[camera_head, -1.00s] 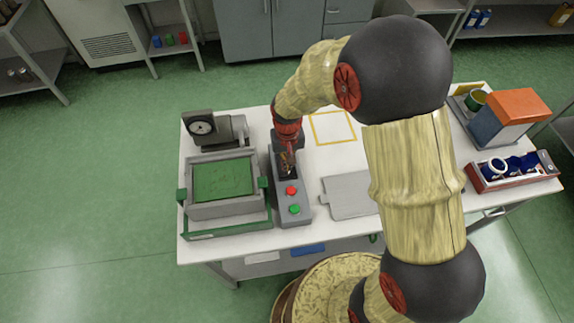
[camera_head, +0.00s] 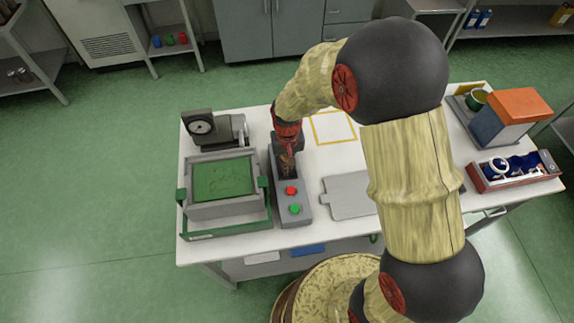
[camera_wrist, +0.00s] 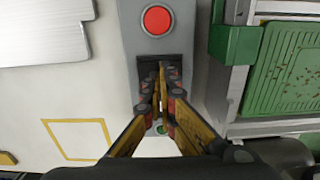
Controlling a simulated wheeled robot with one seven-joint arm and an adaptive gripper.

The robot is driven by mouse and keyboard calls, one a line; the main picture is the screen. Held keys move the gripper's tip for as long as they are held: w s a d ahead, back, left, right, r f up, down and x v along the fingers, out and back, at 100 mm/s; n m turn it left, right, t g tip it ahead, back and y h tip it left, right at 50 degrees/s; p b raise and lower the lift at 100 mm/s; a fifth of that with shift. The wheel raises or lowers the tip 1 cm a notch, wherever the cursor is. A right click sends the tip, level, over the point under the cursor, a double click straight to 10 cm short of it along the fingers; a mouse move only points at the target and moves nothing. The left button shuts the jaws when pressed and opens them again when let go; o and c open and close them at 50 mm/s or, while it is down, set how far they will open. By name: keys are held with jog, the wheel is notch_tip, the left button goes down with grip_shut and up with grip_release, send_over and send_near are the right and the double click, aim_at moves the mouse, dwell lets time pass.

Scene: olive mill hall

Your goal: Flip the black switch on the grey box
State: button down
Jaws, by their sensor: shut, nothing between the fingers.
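The grey box (camera_head: 304,214) stands on the white table, with a red button (camera_head: 291,190) and a green button (camera_head: 295,209) on its near part. In the wrist view the box (camera_wrist: 131,38) shows its red button (camera_wrist: 157,19) and a dark recessed plate (camera_wrist: 174,62) beside it. My gripper (camera_head: 287,172) is over the far half of the box. In the wrist view my gripper (camera_wrist: 162,68) is shut and empty, with its fingertips at the dark plate. The black switch is hidden behind the fingers, and I cannot tell its position or whether they touch it.
A tray with a green surface (camera_head: 222,180) stands close left of the box, with a gauge device (camera_head: 202,127) behind it. A flat grey plate (camera_head: 347,197) lies to the right. A yellow square outline (camera_head: 333,128) marks clear table behind that plate.

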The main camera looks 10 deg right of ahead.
jog(key=shift+f, duration=0.5)
dwell(0.3)
jog(key=shift+r+p, duration=2.2)
jog(key=shift+r, duration=1.35)
